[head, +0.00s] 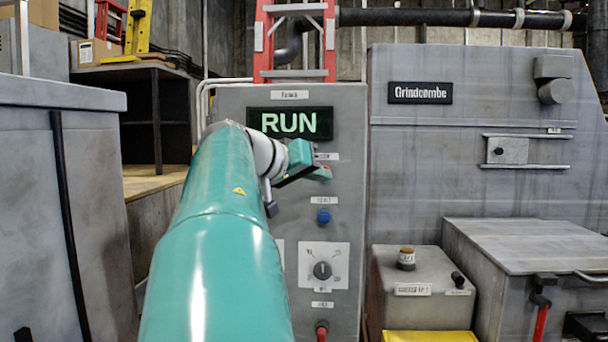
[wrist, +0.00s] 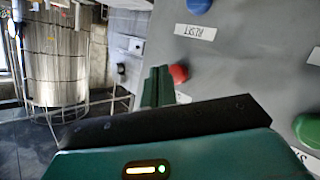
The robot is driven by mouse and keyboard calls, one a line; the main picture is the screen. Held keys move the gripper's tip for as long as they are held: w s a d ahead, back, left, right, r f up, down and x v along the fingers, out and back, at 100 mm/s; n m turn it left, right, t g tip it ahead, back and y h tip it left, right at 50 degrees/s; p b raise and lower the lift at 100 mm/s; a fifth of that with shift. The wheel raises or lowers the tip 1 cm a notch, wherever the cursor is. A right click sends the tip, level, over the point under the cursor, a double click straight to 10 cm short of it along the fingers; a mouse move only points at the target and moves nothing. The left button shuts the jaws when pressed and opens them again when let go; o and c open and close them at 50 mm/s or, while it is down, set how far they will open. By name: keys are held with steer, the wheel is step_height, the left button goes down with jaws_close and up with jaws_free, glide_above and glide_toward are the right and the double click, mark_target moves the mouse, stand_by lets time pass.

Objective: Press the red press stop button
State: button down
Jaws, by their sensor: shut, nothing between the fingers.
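The red button (wrist: 179,73) sits on the grey control panel in the wrist view, between its small label and the blue button. In the head view a sliver of red (head: 326,168) shows at the tip of my gripper (head: 316,170). My gripper is shut and empty. Its dark green fingers (wrist: 157,86) show side by side just left of the red button in the wrist view. I cannot tell whether they touch it. The panel display (head: 290,123) reads RUN in green.
A blue button (head: 323,217) labelled reset, a rotary dial (head: 322,270) and another red control (head: 321,331) sit lower on the panel. A green button (wrist: 308,130) shows at the right in the wrist view. A grey cabinet (head: 55,200) stands left of my arm.

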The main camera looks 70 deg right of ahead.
steer(key=shift+d, duration=0.2)
steer(key=shift+w+d, duration=0.15)
steer(key=shift+d, duration=0.1)
steer(key=shift+d, duration=0.45)
stand_by(0.8)
steer(key=shift+a, duration=0.85)
steer(key=shift+a, duration=0.1)
steer(key=a, duration=0.2)
steer(key=s+a, duration=0.1)
steer(key=a, duration=0.1)
steer(key=shift+s+a, duration=0.15)
steer(key=shift+a, duration=0.2)
stand_by(0.8)
